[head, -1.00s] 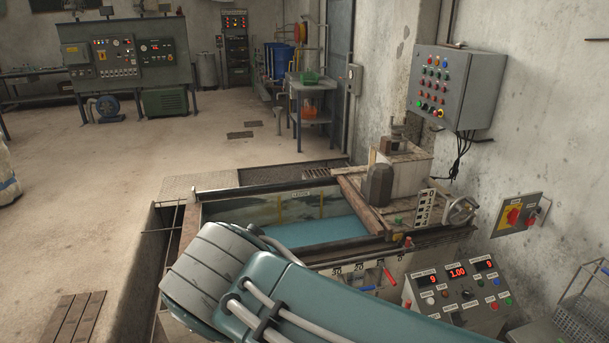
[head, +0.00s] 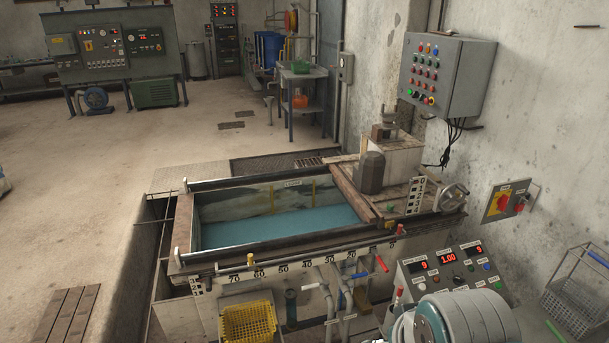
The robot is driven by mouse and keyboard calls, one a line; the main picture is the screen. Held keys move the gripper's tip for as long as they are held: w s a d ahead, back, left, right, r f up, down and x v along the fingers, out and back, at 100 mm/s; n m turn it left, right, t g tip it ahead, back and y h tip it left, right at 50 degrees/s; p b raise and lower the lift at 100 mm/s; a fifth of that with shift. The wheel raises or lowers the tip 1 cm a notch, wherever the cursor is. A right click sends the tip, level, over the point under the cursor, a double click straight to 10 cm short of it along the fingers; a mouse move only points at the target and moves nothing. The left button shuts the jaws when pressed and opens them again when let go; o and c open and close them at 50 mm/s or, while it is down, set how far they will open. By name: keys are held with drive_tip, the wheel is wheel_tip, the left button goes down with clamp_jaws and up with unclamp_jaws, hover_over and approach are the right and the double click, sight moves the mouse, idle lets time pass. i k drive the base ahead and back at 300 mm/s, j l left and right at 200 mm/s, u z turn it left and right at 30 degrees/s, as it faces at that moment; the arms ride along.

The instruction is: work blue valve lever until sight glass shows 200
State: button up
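A small blue lever handle (head: 359,276) shows on the pipework at the front of the tank, left of a red lever (head: 382,263). No sight glass reading 200 can be made out. A black-and-white scale plate (head: 415,196) stands at the tank's right end, too small to read surely. My arm fills the bottom right of the head view. My gripper is not in view.
The tank (head: 186,222) holds blue liquid and has a numbered front rail. A control box (head: 447,262) with red displays stands right of the levers, behind my arm. A yellow basket (head: 247,323) is at the front, a wire basket (head: 580,300) at the right.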

sight(359, 275)
drive_tip(key=i+l+z, duration=0.1)
drive_tip(key=i, duration=0.45)
drive_tip(key=i+l+z, duration=0.15)
drive_tip(key=i, duration=0.45)
